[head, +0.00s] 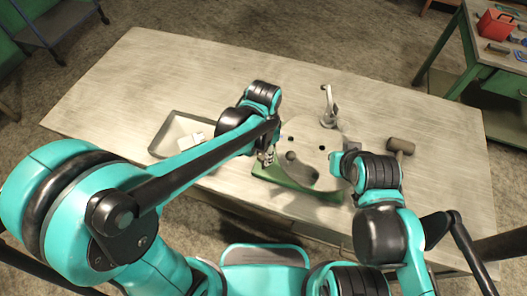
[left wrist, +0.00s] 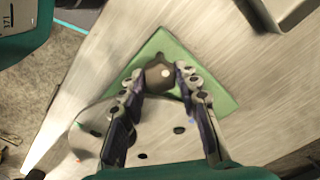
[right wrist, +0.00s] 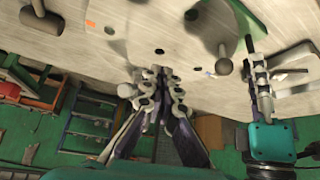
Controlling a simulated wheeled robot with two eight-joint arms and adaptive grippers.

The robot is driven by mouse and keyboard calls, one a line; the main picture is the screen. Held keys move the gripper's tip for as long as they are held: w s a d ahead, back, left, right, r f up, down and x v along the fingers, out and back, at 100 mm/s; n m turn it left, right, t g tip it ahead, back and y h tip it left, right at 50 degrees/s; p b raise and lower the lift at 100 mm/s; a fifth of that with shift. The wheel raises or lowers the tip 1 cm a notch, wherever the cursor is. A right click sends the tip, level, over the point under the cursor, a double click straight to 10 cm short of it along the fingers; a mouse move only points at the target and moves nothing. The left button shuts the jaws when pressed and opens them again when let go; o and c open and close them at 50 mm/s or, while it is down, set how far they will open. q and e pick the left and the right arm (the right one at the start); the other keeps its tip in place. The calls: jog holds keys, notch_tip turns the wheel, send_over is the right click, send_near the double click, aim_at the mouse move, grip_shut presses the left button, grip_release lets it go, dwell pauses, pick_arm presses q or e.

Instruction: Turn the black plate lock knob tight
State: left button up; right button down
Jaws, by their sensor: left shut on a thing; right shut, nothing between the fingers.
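The black plate lock knob (left wrist: 158,74) sits between the fingertips of my left gripper (left wrist: 159,80) in the left wrist view, over a corner of the green base (left wrist: 212,84). My left gripper is shut on it. In the head view the left gripper (head: 267,158) points down at the left end of the green base (head: 262,171) and largely hides the knob. A pale round plate (head: 305,130) with dark holes lies over the base. My right gripper (right wrist: 158,72) is shut and empty, apart from the knob; its fingertips are hard to make out in the head view.
A grey tray (head: 157,146) with pale pieces lies to the left. A metal upright (head: 328,105) stands behind the plate. A dark round-topped thing (head: 291,156) shows over the plate. A mallet (head: 400,146) lies to the right. The table's far left (head: 150,75) is clear.

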pick_arm(q)
jog(key=shift+m, duration=0.8)
jog(key=o, duration=1.2)
jog(key=shift+c, duration=0.2)
notch_tip(320, 180, up, 12)
